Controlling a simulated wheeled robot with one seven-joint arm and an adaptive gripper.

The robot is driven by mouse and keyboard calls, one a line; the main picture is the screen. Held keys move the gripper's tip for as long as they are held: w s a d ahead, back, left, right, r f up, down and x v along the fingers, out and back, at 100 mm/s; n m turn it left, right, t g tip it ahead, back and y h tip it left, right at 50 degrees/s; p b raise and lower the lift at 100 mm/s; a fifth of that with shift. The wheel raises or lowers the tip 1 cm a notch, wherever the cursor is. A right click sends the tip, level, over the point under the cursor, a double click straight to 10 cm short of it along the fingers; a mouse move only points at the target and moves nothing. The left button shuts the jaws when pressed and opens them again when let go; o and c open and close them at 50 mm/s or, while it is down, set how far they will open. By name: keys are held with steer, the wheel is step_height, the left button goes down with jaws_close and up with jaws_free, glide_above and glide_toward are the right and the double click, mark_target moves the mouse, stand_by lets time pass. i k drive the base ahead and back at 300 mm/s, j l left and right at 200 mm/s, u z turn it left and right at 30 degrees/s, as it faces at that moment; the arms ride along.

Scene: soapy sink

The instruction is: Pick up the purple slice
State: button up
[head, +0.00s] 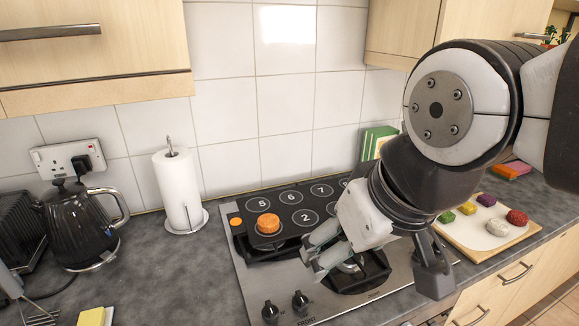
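The purple slice (486,200) is a small dark purple piece. It lies on a pale board (463,230) with a wooden edge on the right part of the counter, among other coloured pieces. My gripper (316,252) is over the hob, well to the left of the board and apart from the slice. Its light grey fingers point left and down. The view does not show clearly how far apart the fingertips are, and I see nothing held between them. My arm comes in from the upper right and passes close to the board in the picture.
Green (446,217), yellow (469,208), white (497,227) and red (517,217) pieces share the board. A kettle (77,225) and paper roll (180,188) stand left. A green box (377,140) stands behind.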

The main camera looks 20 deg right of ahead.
mark_target(487, 200)
steer(key=k+l+z, duration=0.2)
steer(key=z, duration=0.15)
steer(key=k+l+z, duration=0.1)
steer(key=l+z, duration=0.2)
steer(key=l, duration=0.15)
steer(key=k+l+z, duration=0.15)
steer(key=l+z, duration=0.2)
